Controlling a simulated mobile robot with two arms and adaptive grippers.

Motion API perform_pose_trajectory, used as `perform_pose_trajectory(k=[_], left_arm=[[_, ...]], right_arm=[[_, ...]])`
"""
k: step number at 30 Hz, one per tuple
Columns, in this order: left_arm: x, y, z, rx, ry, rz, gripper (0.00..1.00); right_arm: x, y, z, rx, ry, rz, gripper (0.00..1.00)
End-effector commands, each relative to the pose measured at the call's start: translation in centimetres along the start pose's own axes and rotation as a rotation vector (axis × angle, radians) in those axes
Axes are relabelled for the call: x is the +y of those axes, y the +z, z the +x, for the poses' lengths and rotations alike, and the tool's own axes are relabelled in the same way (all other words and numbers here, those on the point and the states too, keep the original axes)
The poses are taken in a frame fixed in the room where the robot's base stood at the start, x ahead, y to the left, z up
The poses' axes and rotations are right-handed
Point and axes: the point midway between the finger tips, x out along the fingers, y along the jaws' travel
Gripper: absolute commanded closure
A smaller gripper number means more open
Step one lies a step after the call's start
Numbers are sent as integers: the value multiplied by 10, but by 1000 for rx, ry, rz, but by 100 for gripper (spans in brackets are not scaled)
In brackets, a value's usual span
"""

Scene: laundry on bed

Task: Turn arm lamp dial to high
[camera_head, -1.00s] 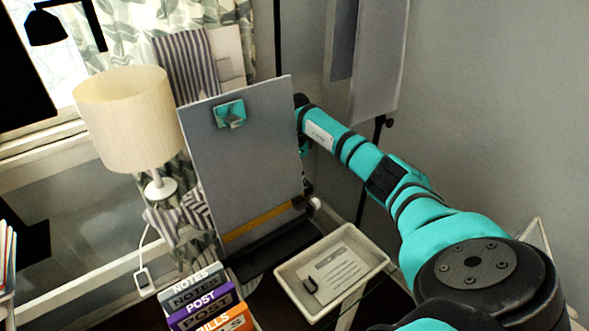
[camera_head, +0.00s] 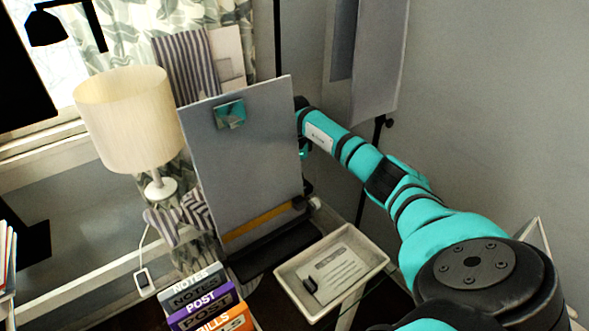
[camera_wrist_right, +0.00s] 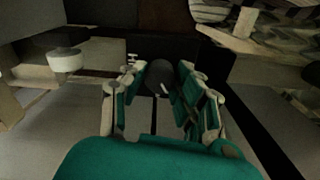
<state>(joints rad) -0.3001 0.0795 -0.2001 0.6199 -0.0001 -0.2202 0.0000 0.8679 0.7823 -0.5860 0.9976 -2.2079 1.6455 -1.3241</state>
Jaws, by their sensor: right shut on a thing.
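A dark round dial (camera_wrist_right: 158,76) with a short white mark is in the middle of the right wrist view. My right gripper (camera_wrist_right: 160,92) is shut on it, with one teal finger on each side. In the head view my right arm reaches behind an upright grey board, which hides the gripper and dial. A black lamp with an angled arm (camera_head: 48,27) shows at the top left of the head view. I cannot tell whether the dial belongs to it. My left gripper is not in view.
The grey board (camera_head: 240,165) stands close to my right arm. A cream-shaded table lamp (camera_head: 130,118) is left of it. A shallow white tray (camera_head: 287,278) and labelled boxes (camera_head: 208,300) are in front. A white round thing (camera_wrist_right: 65,60) is left of the gripper.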

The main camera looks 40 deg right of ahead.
Motion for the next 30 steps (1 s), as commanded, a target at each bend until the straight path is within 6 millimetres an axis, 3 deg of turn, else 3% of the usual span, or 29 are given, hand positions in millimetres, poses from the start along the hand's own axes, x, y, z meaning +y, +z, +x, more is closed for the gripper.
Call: perform_pose_trajectory(k=[11,30], left_arm=[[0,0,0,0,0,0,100],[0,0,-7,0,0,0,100]], right_arm=[[-1,-1,-2,0,-4,190,100],[-1,-1,-3,-1,-4,791,100]])
